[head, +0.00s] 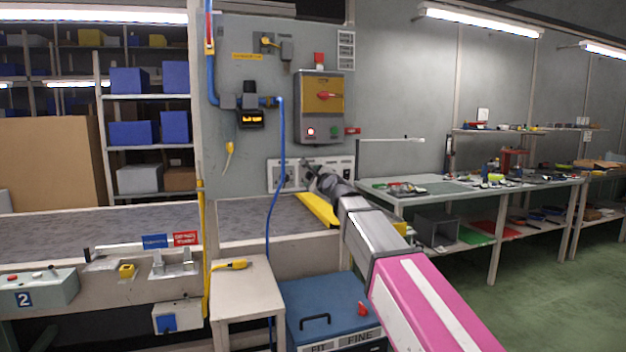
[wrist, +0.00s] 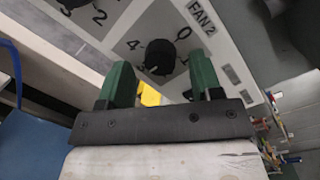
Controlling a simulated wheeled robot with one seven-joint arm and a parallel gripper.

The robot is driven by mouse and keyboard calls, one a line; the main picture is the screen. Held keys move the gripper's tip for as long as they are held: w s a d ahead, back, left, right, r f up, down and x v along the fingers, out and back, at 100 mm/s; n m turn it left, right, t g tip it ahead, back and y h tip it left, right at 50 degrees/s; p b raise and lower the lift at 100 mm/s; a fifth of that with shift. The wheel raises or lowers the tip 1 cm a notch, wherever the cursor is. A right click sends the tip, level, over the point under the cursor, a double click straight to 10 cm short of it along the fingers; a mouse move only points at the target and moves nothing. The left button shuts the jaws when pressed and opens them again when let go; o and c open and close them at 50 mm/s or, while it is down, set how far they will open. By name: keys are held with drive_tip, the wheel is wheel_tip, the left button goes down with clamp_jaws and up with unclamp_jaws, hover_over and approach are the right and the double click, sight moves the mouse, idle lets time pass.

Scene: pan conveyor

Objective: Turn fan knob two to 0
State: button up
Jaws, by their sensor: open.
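The FAN 2 knob (wrist: 158,58) is black and round, on a light dial plate (wrist: 222,52) marked 4 at its upper left and 0 at its upper right. A pale mark shows at the knob's lower left edge; its exact pointing is hard to read. My gripper (wrist: 159,62) is open, its two green fingers to the left and right of the knob in the picture. I cannot tell whether they touch it. In the head view my gripper (head: 318,176) is in front of the fan panel (head: 346,165) and hides part of it.
Another dial (wrist: 82,12) with numbers 2 and 3 is beside it. A switch box (head: 319,108) is above the panel. A blue hose (head: 270,220) hangs to the left. A yellow bar (head: 316,209) lies below on the conveyor (head: 245,222). A workbench (head: 425,197) stands to the right.

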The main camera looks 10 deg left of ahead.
drive_tip(key=shift+w+a, duration=0.25)
drive_tip(key=shift+w, duration=0.05)
drive_tip(key=c, duration=0.9)
